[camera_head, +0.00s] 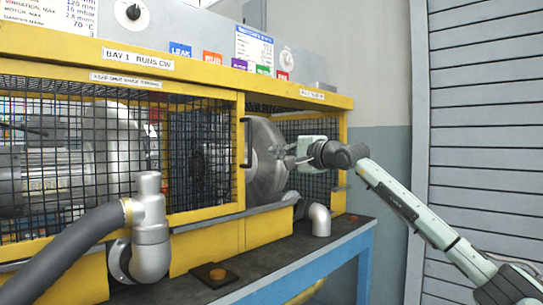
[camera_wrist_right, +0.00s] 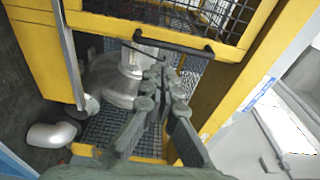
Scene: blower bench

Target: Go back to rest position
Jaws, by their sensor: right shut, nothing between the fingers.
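My right arm (camera_head: 410,207) reaches in from the right. Its gripper (camera_head: 290,160) is at the open right bay of the yellow-framed bench, in front of a round silver blower housing (camera_head: 264,175). In the right wrist view the fingers of the right gripper (camera_wrist_right: 165,82) are shut with nothing between them. They point into the bay towards the silver housing (camera_wrist_right: 112,80). I cannot tell whether the fingertips touch it. My left gripper is in neither view.
A yellow frame (camera_head: 230,88) with black mesh surrounds the bay. A black handle (camera_head: 247,143) is close left of the gripper. A grey hose (camera_head: 70,250) and pipe elbow (camera_head: 319,219) stand in front. A slatted grey panel (camera_head: 485,120) is at right.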

